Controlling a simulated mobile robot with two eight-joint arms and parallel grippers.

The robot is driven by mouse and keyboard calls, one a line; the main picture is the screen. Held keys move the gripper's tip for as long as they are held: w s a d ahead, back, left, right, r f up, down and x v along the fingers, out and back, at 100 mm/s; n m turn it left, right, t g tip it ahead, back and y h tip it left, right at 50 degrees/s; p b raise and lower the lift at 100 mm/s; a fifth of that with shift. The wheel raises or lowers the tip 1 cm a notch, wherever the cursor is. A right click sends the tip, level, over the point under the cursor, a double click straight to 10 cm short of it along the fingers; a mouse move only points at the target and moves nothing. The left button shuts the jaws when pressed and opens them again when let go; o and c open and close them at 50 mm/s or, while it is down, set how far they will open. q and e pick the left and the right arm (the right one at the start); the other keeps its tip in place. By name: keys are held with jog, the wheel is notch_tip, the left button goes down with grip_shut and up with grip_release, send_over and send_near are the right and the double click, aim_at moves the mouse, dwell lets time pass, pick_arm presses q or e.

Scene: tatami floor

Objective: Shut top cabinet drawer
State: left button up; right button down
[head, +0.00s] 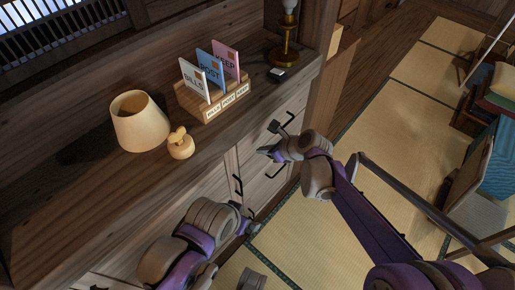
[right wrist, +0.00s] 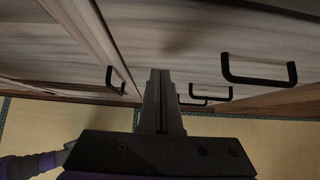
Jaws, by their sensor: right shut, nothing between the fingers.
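The wooden cabinet (head: 110,190) stands along the left, with drawers and a door on its front. The top drawer (head: 272,128) has a black bar handle (head: 288,122); the handle also shows at the upper right in the right wrist view (right wrist: 258,78). I cannot tell whether the drawer sticks out. My right gripper (head: 264,151) is shut and empty, close to the cabinet front, left of and below that handle. Its shut fingers show in the right wrist view (right wrist: 160,76), apart from the handle. My left gripper (head: 250,228) is low beside the cabinet front; its fingers are unclear.
On the cabinet top stand a cream lamp shade (head: 140,120), a small wooden figure (head: 180,144), a letter rack (head: 214,98) and a brass lamp base (head: 285,52). A door handle (right wrist: 115,80) lies left of the fingers.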

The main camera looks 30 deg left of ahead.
pick_arm(q)
jog(key=shift+s+d+r+p, duration=0.2)
jog(key=shift+r+p, duration=0.5)
jog(key=shift+r, duration=0.1)
pick_arm(e)
jog(key=v, duration=1.1)
jog(key=shift+d+f, duration=0.3)
pick_arm(q)
notch_tip(320, 180, up, 13)
jog(key=w+p, duration=0.2)
jog(key=p, duration=0.9)
jog(key=shift+t+p, duration=0.3)
jog(key=shift+p, duration=0.1)
pick_arm(e)
jog(key=s+d+r+n+t+h, duration=0.1)
jog(key=s+d+r+n+h, duration=0.1)
jog(key=s+d+n, duration=0.4)
jog(key=s+d+r+n+t+h, duration=0.1)
jog(key=s+d+r+n+h, duration=0.2)
jog(key=s+d+n, duration=0.4)
jog(key=s+d+r+n+t+h, duration=0.1)
jog(key=s+d+r+n+h, duration=0.2)
jog(key=d, duration=1.6)
jog(key=s+n, duration=0.3)
jog(key=n, duration=0.2)
jog(key=shift+s+h, duration=0.2)
jog(key=shift+h, duration=0.1)
